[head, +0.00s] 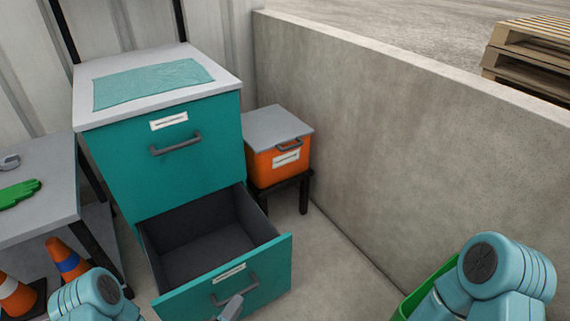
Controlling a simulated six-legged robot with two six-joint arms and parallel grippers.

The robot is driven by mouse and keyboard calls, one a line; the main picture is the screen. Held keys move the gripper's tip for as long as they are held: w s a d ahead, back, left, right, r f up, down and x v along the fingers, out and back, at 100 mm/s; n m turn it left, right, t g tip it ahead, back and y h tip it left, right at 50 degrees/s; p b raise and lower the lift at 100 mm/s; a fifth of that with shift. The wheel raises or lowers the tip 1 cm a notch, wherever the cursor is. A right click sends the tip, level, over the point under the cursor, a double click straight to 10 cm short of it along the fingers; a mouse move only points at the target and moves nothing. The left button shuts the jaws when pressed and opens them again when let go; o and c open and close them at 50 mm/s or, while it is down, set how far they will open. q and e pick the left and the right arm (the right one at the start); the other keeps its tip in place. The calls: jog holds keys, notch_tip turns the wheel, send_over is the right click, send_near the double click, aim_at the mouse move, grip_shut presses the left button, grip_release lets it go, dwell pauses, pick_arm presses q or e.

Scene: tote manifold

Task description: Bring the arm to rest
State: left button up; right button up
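My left arm (92,295) enters at the bottom left edge, with only a rounded light-blue joint showing. A small grey tip of my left gripper (231,307) shows at the bottom edge, in front of the open lower drawer (225,285) and close to its handle. Whether it touches the handle, and whether its fingers are open, I cannot tell. My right arm (490,275) shows as light-blue links at the bottom right. My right gripper is out of the picture.
A teal cabinet (170,165) has its lower drawer pulled out, empty where visible. An orange box (280,163) sits on a black stand beside it. A concrete wall (410,140) bounds the right. Cones (18,295) and a grey table (40,215) stand left. Something green (425,285) is beside my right arm.

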pick_arm(q)
jog(key=s+d+f+m+g+y, duration=0.1)
jog(key=s+f+m+g+y, duration=0.15)
jog(key=s+m+g, duration=0.4)
jog(key=s+d+f+m+g+y, duration=0.1)
jog(key=s+f+m+g, duration=0.2)
jog(key=s+g, duration=0.6)
notch_tip(320, 180, up, 29)
jog(key=s+p, duration=0.1)
jog(key=p, duration=2.7)
jog(key=shift+s+m+h+p, duration=0.15)
jog(key=shift+m+h+p, duration=0.15)
jog(key=shift+m+h, duration=0.05)
jog(key=shift+f+t, duration=0.15)
jog(key=shift+t, duration=0.1)
